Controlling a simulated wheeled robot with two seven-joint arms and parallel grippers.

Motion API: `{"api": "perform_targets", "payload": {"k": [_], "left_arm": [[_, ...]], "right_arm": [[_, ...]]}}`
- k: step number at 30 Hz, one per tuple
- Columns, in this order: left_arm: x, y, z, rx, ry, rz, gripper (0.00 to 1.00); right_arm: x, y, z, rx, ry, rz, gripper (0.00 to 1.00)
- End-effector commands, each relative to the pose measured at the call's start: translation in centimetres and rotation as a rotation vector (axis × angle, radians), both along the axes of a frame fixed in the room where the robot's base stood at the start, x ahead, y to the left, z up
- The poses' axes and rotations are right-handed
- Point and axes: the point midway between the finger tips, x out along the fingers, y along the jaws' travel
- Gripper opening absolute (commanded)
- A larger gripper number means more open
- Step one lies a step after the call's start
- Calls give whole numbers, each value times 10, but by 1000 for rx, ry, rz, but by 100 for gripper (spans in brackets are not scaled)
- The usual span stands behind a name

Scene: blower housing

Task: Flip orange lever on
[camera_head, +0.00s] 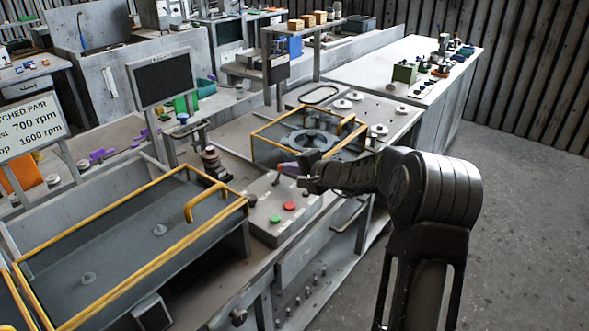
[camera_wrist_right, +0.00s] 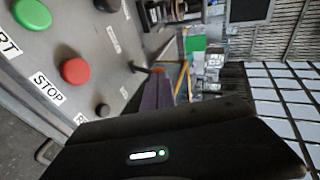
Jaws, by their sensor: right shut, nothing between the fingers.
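A grey control box (camera_head: 284,210) on the bench carries a green button (camera_head: 275,219) and a red button (camera_head: 289,206). In the right wrist view, a small lever (camera_wrist_right: 155,69) with a dark stem and an orange-red tip stands out from the panel. My right gripper (camera_head: 284,168) is over the far end of the box. Its purple fingers (camera_wrist_right: 158,92) are shut and empty, with their tips close to the lever tip. I cannot tell whether they touch it. In the head view the lever is too small to make out clearly. My left gripper is not in view.
The wrist view shows the START and STOP labels and black knobs (camera_wrist_right: 101,110) on the panel. A yellow-framed guard (camera_head: 262,135) around a round housing stands behind the gripper. A yellow-edged tray with a handle (camera_head: 205,203) lies left of the box.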

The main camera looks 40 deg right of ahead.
Motion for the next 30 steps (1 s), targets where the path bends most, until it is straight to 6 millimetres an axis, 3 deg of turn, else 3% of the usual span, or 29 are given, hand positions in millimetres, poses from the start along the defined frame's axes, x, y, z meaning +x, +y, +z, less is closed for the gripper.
{"api": "perform_targets", "payload": {"k": [1,5,21,30], "left_arm": [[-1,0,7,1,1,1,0],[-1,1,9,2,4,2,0],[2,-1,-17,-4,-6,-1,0],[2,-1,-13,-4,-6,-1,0]], "right_arm": [[5,2,8,-14,30,4,0],[13,4,9,-19,67,2,0],[61,19,17,-20,64,3,0],[61,19,21,-18,64,1,0]]}}
